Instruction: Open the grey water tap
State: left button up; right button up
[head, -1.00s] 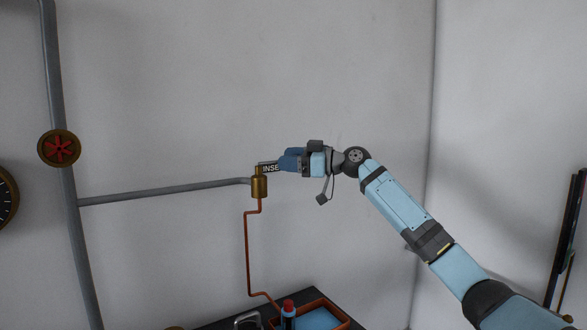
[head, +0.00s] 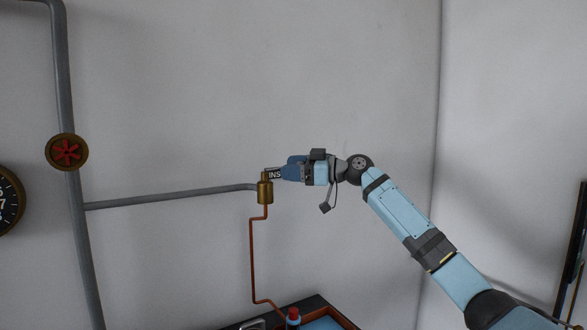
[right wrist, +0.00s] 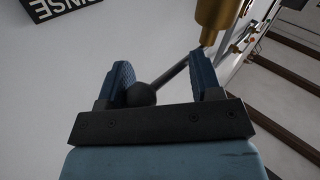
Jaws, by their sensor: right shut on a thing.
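The tap is a brass valve body (head: 265,192) at the right end of a grey pipe on the wall. It also shows at the top of the right wrist view (right wrist: 214,14). A dark rod lever (right wrist: 172,74) with a round dark knob (right wrist: 140,95) runs from near the brass body into my right gripper (right wrist: 165,78). The gripper is shut on the lever, with the knob against the left finger. In the head view, my right gripper (head: 284,170) is just right of and above the brass body and hides the lever. My left gripper is not in view.
A red handwheel (head: 67,152) is on the upright grey pipe at left, with a gauge (head: 8,200) below. A copper pipe (head: 252,260) descends to a dark bench top (head: 312,305). The wall above is clear.

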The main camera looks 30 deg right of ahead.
pick_arm(q)
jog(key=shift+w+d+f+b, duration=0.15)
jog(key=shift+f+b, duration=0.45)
jog(key=shift+b, duration=0.6)
pick_arm(e)
jog(key=v, duration=1.3)
jog(key=shift+s+d, duration=0.3)
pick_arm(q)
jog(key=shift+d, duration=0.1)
